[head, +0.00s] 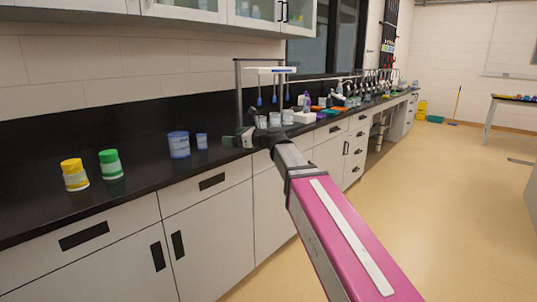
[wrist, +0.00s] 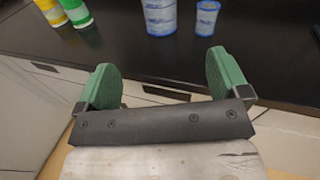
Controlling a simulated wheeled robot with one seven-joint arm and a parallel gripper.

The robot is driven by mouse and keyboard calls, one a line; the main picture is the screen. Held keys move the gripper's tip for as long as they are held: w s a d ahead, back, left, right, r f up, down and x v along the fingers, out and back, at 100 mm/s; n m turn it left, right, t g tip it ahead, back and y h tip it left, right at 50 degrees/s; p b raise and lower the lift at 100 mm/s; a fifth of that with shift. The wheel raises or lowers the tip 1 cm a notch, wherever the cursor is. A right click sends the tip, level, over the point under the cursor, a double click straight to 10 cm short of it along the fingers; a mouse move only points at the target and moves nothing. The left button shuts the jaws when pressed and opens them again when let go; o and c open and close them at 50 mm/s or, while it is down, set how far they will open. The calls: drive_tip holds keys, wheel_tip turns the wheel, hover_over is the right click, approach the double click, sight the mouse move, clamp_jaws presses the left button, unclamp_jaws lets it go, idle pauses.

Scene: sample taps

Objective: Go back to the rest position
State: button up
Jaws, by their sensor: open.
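My gripper (wrist: 163,82) is open, with its two green fingers spread and nothing between them in the wrist view. In the head view my gripper (head: 237,139) is at the end of my outstretched pink arm, near the front edge of the black counter (head: 130,190). The blue-and-white tub (head: 179,145) and the smaller blue-and-white cup (head: 202,141) stand on the counter, apart from the fingers. They also show at the top of the wrist view, the tub (wrist: 160,16) and the cup (wrist: 207,17).
A yellow-lidded jar (head: 74,175) and a green-lidded jar (head: 110,164) stand upright at the left. A stand with blue-tipped taps (head: 272,72) and white cups (head: 275,119) are beyond my gripper. White cabinets (head: 210,225) line the counter front. The floor (head: 440,200) at right is clear.

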drive_tip(key=s+d+f+n+g+h, duration=0.1)
drive_tip(key=s+d+f+n+h, duration=0.2)
drive_tip(key=f, duration=0.6)
drive_tip(key=s+d+f+n+g+h, duration=0.1)
drive_tip(key=d+f+n+h, duration=0.1)
drive_tip(key=d+f+n, duration=0.35)
drive_tip(key=s+d+f+n+h, duration=0.15)
drive_tip(key=d+f, duration=0.25)
drive_tip(key=f, duration=0.7)
drive_tip(key=s+d+f+n+g+h, duration=0.2)
drive_tip(key=s+d+f+n+h, duration=0.2)
drive_tip(key=s+d+f, duration=0.3)
drive_tip(key=s+d+f+n+g+h, duration=0.2)
drive_tip(key=s+d+f+n+h, duration=0.3)
drive_tip(key=d+f, duration=0.7)
drive_tip(key=s+d+n, duration=0.1)
drive_tip(key=s+n, duration=0.1)
drive_tip(key=shift+s+n+g, duration=0.3)
drive_tip(key=shift+g, duration=0.1)
drive_tip(key=shift+a+h, duration=0.1)
drive_tip(key=shift+h, duration=0.15)
